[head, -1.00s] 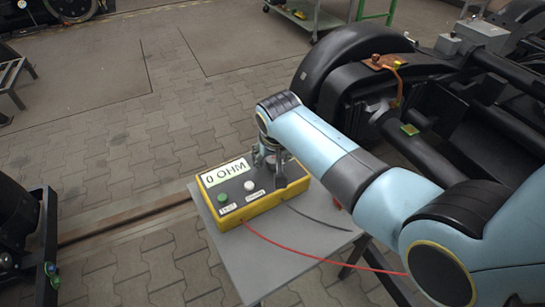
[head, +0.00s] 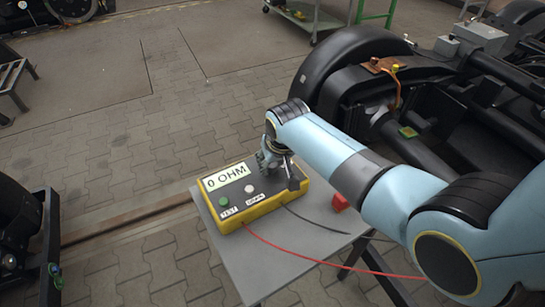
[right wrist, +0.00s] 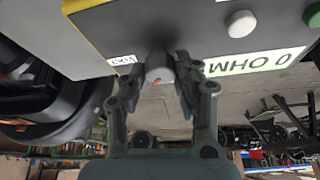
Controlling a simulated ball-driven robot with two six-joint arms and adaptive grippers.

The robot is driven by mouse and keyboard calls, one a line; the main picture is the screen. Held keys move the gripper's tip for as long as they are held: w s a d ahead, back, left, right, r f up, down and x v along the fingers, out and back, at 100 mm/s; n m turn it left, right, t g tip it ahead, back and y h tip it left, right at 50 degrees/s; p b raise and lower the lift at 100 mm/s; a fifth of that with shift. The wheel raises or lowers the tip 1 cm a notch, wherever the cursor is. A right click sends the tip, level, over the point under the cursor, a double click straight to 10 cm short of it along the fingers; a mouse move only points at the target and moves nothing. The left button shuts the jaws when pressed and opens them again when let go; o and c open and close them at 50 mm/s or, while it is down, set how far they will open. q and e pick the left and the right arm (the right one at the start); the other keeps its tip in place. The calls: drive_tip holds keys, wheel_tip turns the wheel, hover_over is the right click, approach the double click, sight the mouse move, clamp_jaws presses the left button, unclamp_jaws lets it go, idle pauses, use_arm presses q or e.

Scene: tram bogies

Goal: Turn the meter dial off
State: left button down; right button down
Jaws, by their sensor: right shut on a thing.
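The meter is a yellow box (head: 256,211) with a dark grey top, a "0 OHM" display, a green button (head: 223,201) and a white button (head: 249,188). It sits on a small grey table. My right gripper (head: 277,166) points down over the right part of its top. In the right wrist view the fingers (right wrist: 160,82) are shut on a grey dial (right wrist: 159,66) with a red mark, one finger on each side. A small label (right wrist: 123,60) beside the dial is partly hidden and I cannot read it fully. My left gripper is not in view.
The grey table (head: 275,262) has a red cable (head: 300,256) and a black cable running off to the right. A red object (head: 340,202) lies at its right edge. A dark bogie (head: 365,75) stands close behind my arm. Paved floor is free on the left.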

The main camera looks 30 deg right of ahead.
drive_tip(key=shift+d+r+n+y+p, duration=0.15)
drive_tip(key=shift+n+y+p, duration=0.25)
drive_tip(key=shift+n, duration=0.5)
drive_tip(key=shift+n+p, duration=0.4)
drive_tip(key=shift+n, duration=0.4)
drive_tip(key=shift+n+y, duration=0.8)
drive_tip(key=shift+n, duration=0.8)
drive_tip(key=c, duration=1)
unclamp_jaws()
